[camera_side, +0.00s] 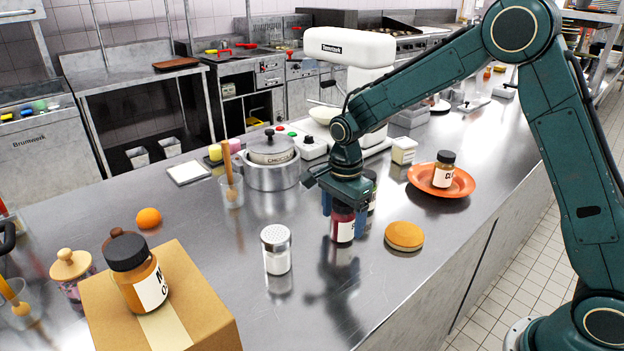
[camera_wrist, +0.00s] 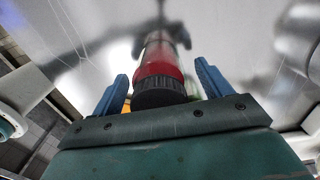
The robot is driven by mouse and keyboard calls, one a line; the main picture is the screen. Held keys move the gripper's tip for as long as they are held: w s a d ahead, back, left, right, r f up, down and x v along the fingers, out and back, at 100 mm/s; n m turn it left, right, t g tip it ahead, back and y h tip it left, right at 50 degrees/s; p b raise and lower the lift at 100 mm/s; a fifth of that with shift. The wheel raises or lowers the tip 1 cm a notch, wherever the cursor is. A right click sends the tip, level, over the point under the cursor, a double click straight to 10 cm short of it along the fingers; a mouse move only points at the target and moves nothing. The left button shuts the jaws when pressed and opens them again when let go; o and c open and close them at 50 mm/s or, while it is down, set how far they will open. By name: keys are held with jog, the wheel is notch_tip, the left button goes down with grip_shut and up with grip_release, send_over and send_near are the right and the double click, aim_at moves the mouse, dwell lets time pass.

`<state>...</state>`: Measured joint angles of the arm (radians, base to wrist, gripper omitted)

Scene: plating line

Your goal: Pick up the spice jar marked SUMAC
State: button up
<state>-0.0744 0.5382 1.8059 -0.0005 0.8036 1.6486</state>
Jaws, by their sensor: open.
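A jar with dark red contents, a black lid and a white label (camera_side: 343,230) stands upright on the steel counter. Its label is too small and partly hidden to read, so I cannot confirm SUMAC. My gripper (camera_side: 344,205) points down over it, open, with one blue finger on each side of the jar's upper part. In the wrist view the red jar (camera_wrist: 158,66) with its black ribbed lid (camera_wrist: 160,93) sits between the two open fingers (camera_wrist: 160,84), with gaps on both sides. A second dark-lidded jar (camera_side: 371,179) stands close behind, mostly hidden by my gripper.
Another jar (camera_side: 444,170) sits on an orange plate (camera_side: 460,189). An orange-brown jar (camera_side: 140,282) stands on a cardboard box (camera_side: 208,310). A pot (camera_side: 272,174) is behind left.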

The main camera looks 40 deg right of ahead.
jog(key=c, duration=1.2)
jog(key=shift+r, duration=0.15)
jog(key=shift+c, duration=0.2)
notch_tip(320, 180, up, 20)
jog(key=shift+f, duration=0.2)
